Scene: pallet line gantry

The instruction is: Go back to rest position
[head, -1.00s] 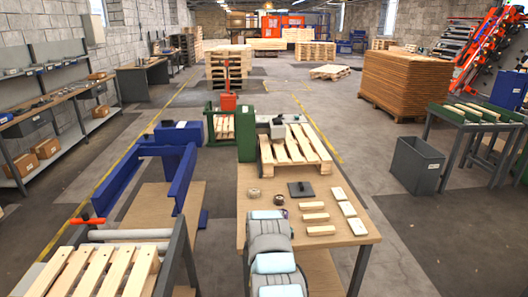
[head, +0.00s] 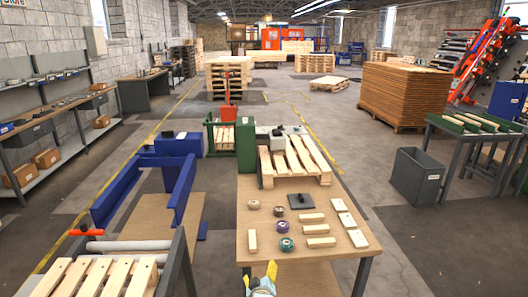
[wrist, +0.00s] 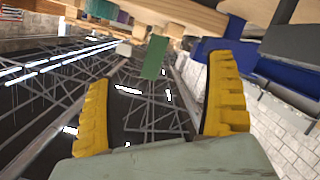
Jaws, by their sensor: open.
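My gripper (wrist: 162,110) is open and empty in the wrist view, its two yellow ridged fingers wide apart. The wrist view is tilted and shows the ceiling and walls beyond the fingers. In the head view only a small part of my gripper (head: 262,280) shows at the bottom edge, in front of the wooden worktable (head: 280,248). It touches nothing there that I can see.
A blue frame (head: 180,190) and slatted rollers stand left. A grey bin (head: 416,174) stands right, with open floor between.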

